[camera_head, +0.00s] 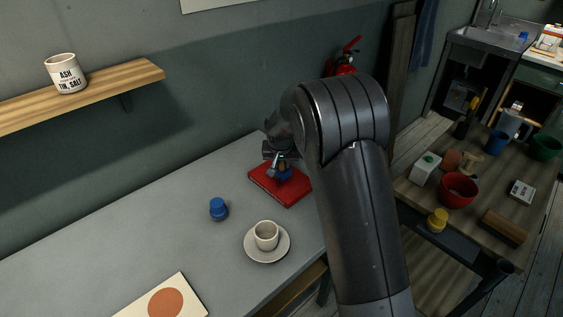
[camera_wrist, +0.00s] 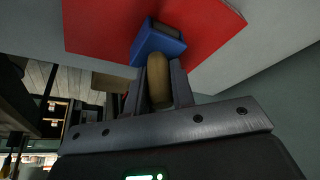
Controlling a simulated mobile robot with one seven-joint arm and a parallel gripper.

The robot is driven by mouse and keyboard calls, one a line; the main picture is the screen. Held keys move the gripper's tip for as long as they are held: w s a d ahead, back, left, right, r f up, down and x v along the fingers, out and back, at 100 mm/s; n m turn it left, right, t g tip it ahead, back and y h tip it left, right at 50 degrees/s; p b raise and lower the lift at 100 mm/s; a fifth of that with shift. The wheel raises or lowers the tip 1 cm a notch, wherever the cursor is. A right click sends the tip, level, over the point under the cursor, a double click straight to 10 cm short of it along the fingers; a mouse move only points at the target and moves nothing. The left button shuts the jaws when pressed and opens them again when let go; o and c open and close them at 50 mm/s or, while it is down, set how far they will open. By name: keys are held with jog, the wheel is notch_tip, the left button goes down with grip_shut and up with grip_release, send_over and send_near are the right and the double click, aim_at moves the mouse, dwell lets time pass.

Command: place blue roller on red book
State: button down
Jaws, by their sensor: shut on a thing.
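The blue roller (camera_wrist: 160,42) has a blue block-like head and a tan handle. My gripper (camera_wrist: 158,82) is shut on the handle in the wrist view, with one finger on each side. The red book (camera_head: 280,186) lies flat on the grey table in the head view and also fills the upper part of the wrist view (camera_wrist: 95,25). The blue roller shows small and dark over the book in the head view (camera_head: 285,174), partly hidden by my gripper (camera_head: 279,163). I cannot tell whether the roller touches the cover.
A blue knob-shaped object (camera_head: 218,209) and a cup (camera_head: 266,235) on a saucer (camera_head: 283,250) stand on the grey table (camera_head: 110,240). A card with an orange disc (camera_head: 165,302) lies at the front. A wooden bench (camera_head: 470,230) at right holds several items, including a red bowl (camera_head: 459,190).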

jog(key=shift+s+f, duration=0.15)
jog(key=shift+f, duration=0.4)
jog(key=c, duration=1.2)
grip_release()
jog(key=shift+s+f, duration=0.1)
jog(key=shift+f, duration=0.05)
jog(key=shift+c, duration=0.2)
jog(key=w+v, duration=0.1)
jog(key=v, duration=1.2)
jog(key=shift+r, duration=0.5)
jog(key=s+d+r, duration=1)
jog(key=s+d, duration=0.2)
jog(key=s, duration=0.3)
jog(key=s+d, duration=0.3)
jog(key=s, duration=0.7)
jog(key=s+d+t, duration=0.1)
jog(key=s+d, duration=0.2)
jog(key=s, duration=0.7)
jog(key=shift+s+d+f, duration=0.25)
jog(key=shift+d+f, duration=0.1)
jog(key=shift+f, duration=0.15)
